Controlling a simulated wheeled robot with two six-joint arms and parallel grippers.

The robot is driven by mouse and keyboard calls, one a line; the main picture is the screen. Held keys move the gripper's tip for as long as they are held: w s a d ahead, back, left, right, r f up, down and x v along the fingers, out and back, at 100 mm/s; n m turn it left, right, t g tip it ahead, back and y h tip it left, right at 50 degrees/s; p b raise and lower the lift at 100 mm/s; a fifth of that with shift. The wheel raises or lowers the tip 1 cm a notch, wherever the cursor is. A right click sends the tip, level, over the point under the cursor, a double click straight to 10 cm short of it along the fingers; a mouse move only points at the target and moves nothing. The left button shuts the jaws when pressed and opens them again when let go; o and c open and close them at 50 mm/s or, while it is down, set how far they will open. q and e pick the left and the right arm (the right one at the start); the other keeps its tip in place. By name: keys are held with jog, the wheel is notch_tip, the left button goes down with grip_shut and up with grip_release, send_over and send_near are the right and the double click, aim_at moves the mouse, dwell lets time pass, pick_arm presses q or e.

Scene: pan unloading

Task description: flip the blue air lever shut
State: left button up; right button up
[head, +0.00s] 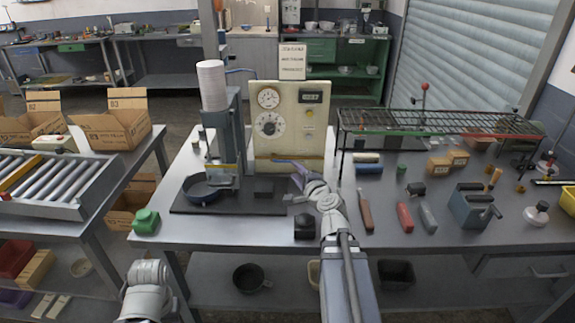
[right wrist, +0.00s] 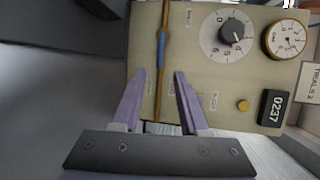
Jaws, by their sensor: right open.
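The cream control panel (head: 290,125) stands at the back of the workbench, with a thin brass pipe across its lower front. The blue lever (right wrist: 161,48) lies in line with this pipe (right wrist: 166,14) in the right wrist view. It is small in the head view, partly behind my gripper. My right gripper (head: 294,167) is open and empty in front of the panel's lower part. In the right wrist view its two purple fingers (right wrist: 159,74) appear on either side of the pipe, with the lever just beyond the tips. I cannot tell whether they touch it.
A press with a white cylinder (head: 212,84) and a blue pan (head: 201,188) stand left of the panel. A wire rack (head: 430,122) stands at right, above small tools and blocks. The bench's front left strip is mostly clear.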

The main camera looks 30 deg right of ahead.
aim_at(287, 162)
jog(key=b+x, duration=0.1)
jog(key=x, duration=0.6)
jog(key=shift+w+f, duration=0.15)
jog(key=shift+w, duration=0.15)
grip_shut()
